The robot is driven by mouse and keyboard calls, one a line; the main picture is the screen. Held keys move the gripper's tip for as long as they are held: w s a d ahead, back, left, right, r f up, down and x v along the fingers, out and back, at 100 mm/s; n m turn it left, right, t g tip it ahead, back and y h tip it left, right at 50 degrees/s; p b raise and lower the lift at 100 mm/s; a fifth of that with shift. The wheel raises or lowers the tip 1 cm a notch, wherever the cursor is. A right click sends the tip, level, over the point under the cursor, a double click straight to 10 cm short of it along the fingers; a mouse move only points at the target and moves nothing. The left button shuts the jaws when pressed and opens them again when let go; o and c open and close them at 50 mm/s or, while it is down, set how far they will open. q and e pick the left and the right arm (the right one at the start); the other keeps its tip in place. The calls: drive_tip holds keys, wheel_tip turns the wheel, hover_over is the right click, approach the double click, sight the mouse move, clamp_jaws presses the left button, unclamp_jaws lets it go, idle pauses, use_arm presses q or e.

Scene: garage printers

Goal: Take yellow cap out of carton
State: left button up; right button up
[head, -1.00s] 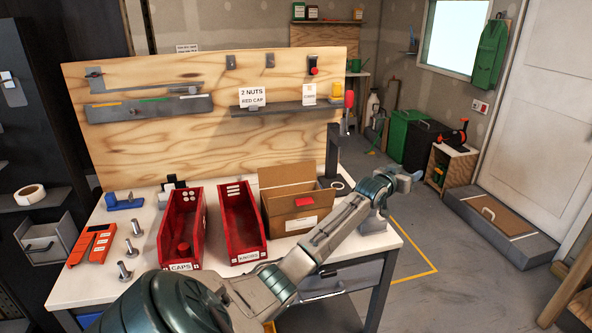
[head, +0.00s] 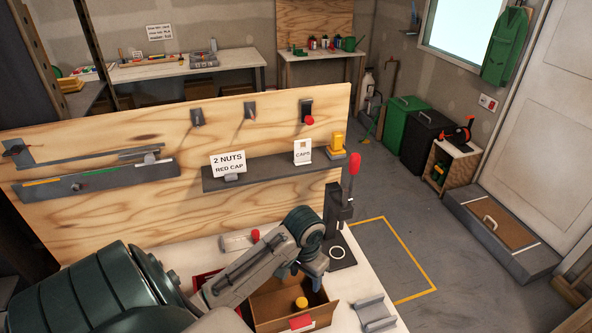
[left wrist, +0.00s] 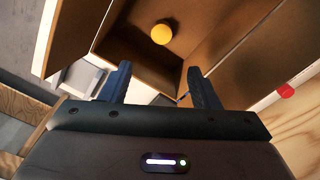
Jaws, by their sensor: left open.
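The carton (head: 263,305) stands open on the bench at the bottom of the head view, partly behind my left arm. The round yellow cap (head: 301,303) lies inside it. In the left wrist view the cap (left wrist: 162,34) shows inside the carton (left wrist: 220,40), beyond the fingertips and apart from them. My left gripper (left wrist: 160,85) is open and empty and faces the carton's opening. In the head view the gripper (head: 290,271) is above the carton, its fingers partly hidden by the wrist. My right gripper is out of view.
A plywood board (head: 110,150) with a grey shelf (head: 260,170) rises behind the bench. A dark press with a red handle (head: 354,168) stands right of the arm. A grey bracket (head: 374,314) lies right of the carton. The red bins are mostly hidden by my arm.

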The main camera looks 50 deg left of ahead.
sight(302, 302)
use_arm(q)
drive_tip(key=shift+s+f+b, duration=0.3)
drive_tip(key=shift+f+b, duration=0.1)
drive_tip(key=shift+f, duration=0.2)
drive_tip(key=shift+s+f+b, duration=0.3)
drive_tip(key=shift+f+b, duration=0.1)
drive_tip(key=shift+f, duration=0.15)
drive_tip(key=shift+d+f, duration=0.2)
drive_tip(key=shift+f, duration=1.05)
drive_tip(key=shift+a+f+p, duration=0.1)
drive_tip(key=shift+f+p, duration=0.55)
drive_tip(key=shift+p, duration=0.05)
wheel_tip(302, 302, down, 4)
drive_tip(key=shift+r+p, duration=0.2)
drive_tip(key=shift+p, duration=0.6)
drive_tip(key=shift+f, duration=0.4)
drive_tip(key=shift+c, duration=0.3)
drive_tip(key=c, duration=1)
